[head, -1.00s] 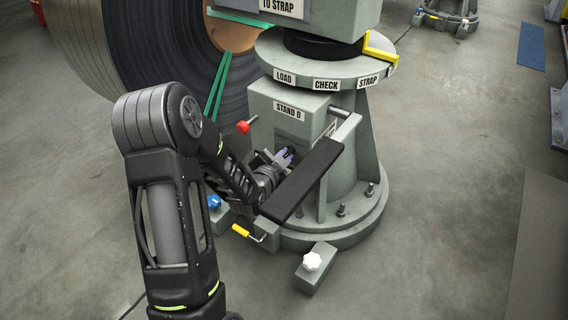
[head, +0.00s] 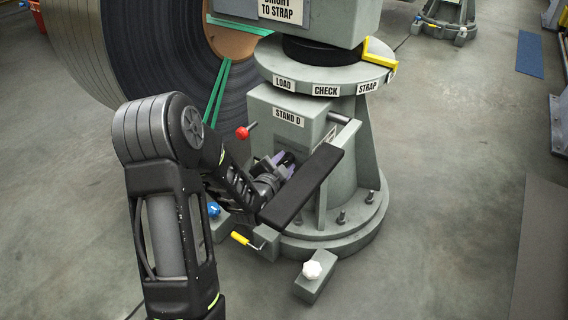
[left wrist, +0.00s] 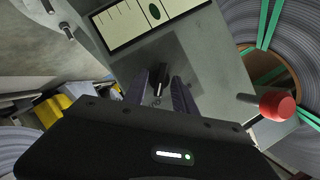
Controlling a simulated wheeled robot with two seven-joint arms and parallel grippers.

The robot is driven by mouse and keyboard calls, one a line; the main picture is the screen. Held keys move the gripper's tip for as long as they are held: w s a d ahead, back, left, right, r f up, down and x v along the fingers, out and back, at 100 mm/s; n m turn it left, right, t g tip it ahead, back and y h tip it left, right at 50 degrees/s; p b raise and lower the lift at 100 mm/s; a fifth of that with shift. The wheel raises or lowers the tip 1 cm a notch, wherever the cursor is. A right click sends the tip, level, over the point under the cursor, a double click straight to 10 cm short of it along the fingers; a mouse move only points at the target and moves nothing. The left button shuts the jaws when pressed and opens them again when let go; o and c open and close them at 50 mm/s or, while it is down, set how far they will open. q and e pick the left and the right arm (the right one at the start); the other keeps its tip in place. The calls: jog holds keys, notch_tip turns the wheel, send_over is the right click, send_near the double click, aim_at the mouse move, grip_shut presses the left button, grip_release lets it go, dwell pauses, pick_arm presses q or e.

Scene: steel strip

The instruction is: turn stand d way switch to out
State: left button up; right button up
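Stand D (head: 262,135) is a grey box on a round pedestal, with its name label on the front. In the left wrist view a small dark lever (left wrist: 160,80), seemingly the way switch, stands out from a darker plate on the grey face. My left gripper (head: 283,160) is at the front of the stand. Its two purplish fingers (left wrist: 160,92) are apart, one on each side of the lever, with a gap visible on both sides. My black gripper body hides much of the switch in the head view. My right gripper is not in view.
A red knob (head: 242,132) sticks out left of the box, and shows in the left wrist view (left wrist: 277,106). A yellow handle (head: 241,239), a blue knob (head: 213,210) and a white knob (head: 312,270) are low around the base. A big steel coil (head: 125,70) stands behind left.

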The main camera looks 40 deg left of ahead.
pick_arm(q)
jog(key=shift+s, duration=0.1)
jog(key=p+v, duration=0.2)
jog(key=v, duration=0.5)
jog(key=shift+s+d, duration=0.2)
jog(key=shift+s, duration=0.1)
jog(key=shift+s, duration=0.1)
dwell(0.4)
